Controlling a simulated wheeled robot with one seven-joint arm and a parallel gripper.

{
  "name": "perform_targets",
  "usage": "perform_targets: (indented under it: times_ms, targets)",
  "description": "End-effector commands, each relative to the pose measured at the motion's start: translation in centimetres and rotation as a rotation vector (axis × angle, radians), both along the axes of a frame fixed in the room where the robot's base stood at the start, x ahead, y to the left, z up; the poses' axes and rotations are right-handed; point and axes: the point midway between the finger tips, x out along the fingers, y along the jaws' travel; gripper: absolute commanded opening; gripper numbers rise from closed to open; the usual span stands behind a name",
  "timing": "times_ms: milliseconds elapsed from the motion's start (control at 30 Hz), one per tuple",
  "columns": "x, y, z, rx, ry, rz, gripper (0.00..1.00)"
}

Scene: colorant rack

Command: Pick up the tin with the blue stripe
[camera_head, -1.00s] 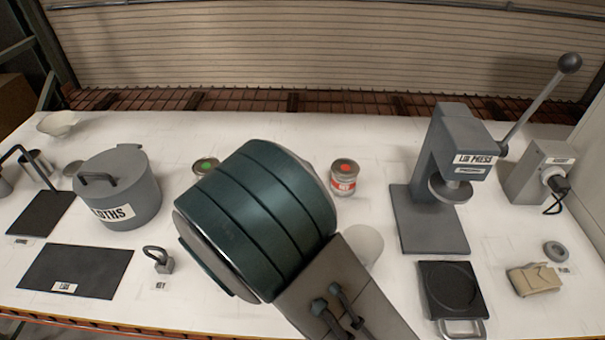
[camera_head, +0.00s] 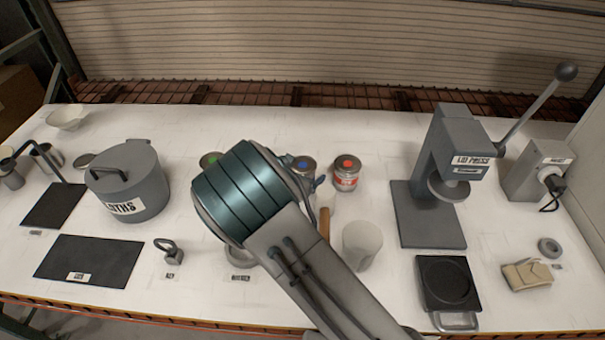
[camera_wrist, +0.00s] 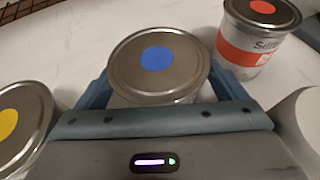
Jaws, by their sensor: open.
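The tin with a blue dot on its lid (camera_wrist: 157,62) stands upright between the spread fingers of my gripper (camera_wrist: 163,84) in the wrist view. Its side stripe is hidden there. I cannot tell whether the fingers touch it. In the head view the same tin (camera_head: 303,165) shows just right of my arm, partly hidden, with a blue finger beside it. A tin with a red dot and red band (camera_wrist: 258,38) stands to its right, also in the head view (camera_head: 346,174). A yellow-dot tin (camera_wrist: 20,120) is at the left edge of the wrist view.
A pale cup (camera_head: 361,246) stands close on the right, also in the wrist view (camera_wrist: 300,118). A grey press (camera_head: 430,190) is farther right, a grey lidded pot (camera_head: 130,185) left. The white table is clear behind the tins.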

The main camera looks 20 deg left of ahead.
Motion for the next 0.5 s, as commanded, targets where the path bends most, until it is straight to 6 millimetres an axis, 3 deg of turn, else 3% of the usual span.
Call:
perform_targets:
  times_ms: [233, 433, 500]
  targets:
    - [0.12, -0.03, -0.09, 0.0, 0.0, 0.0, 0.91]
    - [0.09, -0.02, -0.09, 0.0, 0.0, 0.0, 0.36]
    - [0.11, -0.01, -0.02, 0.0, -0.001, 0.0, 0.35]
